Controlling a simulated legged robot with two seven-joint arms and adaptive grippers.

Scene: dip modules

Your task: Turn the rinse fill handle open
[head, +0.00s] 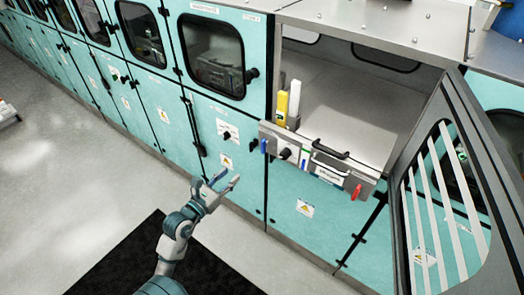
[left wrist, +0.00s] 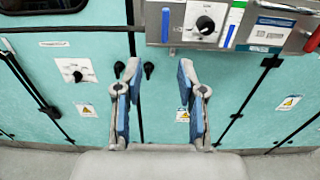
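My left gripper (head: 226,182) is open and empty in front of the teal cabinet doors, below and left of the steel control panel (head: 312,170). In the left wrist view its two fingers (left wrist: 158,95) stand apart with only the cabinet front between them. The panel carries a blue handle (head: 264,146), a black knob (head: 286,154), a thin blue handle (head: 304,158) and a red handle (head: 356,191). In the left wrist view the blue handle (left wrist: 165,25) hangs straight down, above the fingers. I cannot read which control is the rinse fill handle. My right gripper is not in view.
A framed window door (head: 447,200) stands open at the right. Yellow (head: 282,108) and white (head: 295,101) upright pieces stand behind the panel. A black knob on a white plate (left wrist: 75,72) is on the left cabinet door. A dark mat (head: 125,258) lies on the floor.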

